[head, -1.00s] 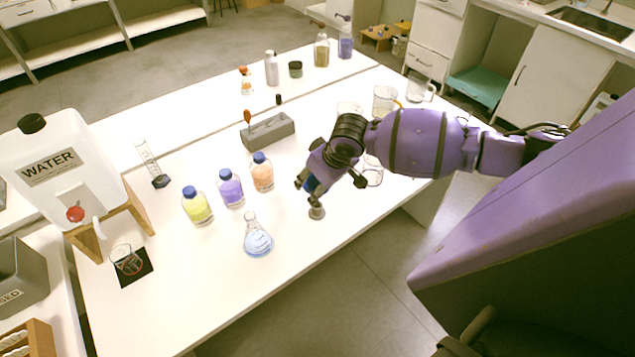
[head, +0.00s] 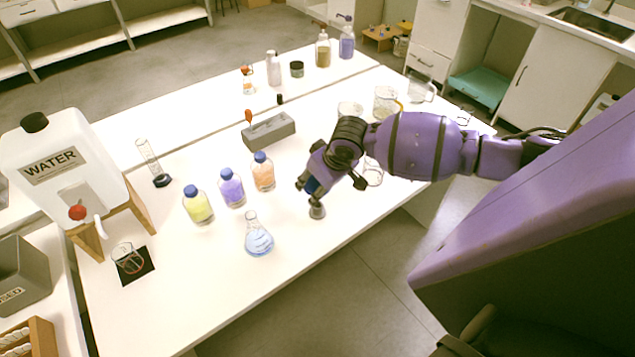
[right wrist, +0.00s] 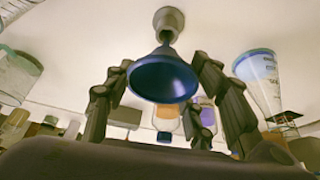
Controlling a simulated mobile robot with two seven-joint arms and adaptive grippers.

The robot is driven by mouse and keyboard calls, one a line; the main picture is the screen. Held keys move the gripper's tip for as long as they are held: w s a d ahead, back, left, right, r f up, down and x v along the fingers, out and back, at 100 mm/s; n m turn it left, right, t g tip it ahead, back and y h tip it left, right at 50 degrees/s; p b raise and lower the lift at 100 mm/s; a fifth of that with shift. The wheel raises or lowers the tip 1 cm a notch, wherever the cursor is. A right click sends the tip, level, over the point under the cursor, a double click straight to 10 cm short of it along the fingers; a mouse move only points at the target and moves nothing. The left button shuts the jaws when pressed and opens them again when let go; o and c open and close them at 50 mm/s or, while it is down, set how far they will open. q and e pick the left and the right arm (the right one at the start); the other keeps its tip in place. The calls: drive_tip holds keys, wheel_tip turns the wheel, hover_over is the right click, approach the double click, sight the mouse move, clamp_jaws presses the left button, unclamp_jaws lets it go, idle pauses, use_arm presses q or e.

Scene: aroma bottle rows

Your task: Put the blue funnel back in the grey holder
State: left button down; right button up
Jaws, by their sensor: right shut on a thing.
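My right gripper (head: 311,190) points down near the table's front edge. It is shut on the blue funnel (right wrist: 162,78), which also shows as a small blue patch between the fingers in the head view (head: 311,185). In the right wrist view the funnel's wide mouth faces the camera and its stem points at the small round grey holder (right wrist: 168,20). The grey holder also stands on the table right below the gripper in the head view (head: 317,211). I cannot tell whether the stem tip is inside the holder or just above it. My left gripper is not in view.
A conical flask (head: 258,240) with blue liquid stands left of the holder. Capped bottles of yellow (head: 198,208), purple (head: 231,190) and orange (head: 263,174) stand behind it. A grey block (head: 268,131) is farther back. Glass beakers (head: 385,102) stand behind my right arm.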

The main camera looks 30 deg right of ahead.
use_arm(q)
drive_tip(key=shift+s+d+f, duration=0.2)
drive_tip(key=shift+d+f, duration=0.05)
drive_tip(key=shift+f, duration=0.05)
use_arm(e)
drive_tip(key=shift+f, duration=0.8)
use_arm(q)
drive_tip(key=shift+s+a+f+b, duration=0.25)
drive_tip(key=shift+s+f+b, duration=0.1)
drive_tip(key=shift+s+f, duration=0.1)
use_arm(e)
drive_tip(key=shift+f, duration=0.8)
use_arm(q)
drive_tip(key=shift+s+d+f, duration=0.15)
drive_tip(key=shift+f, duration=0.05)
use_arm(e)
drive_tip(key=shift+f, duration=0.5)
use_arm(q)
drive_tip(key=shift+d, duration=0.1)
use_arm(e)
drive_tip(key=o, duration=1)
drive_tip(key=shift+r, duration=0.1)
drive_tip(key=v, duration=1.1)
drive_tip(key=shift+s+r, duration=0.2)
drive_tip(key=shift+r, duration=0.15)
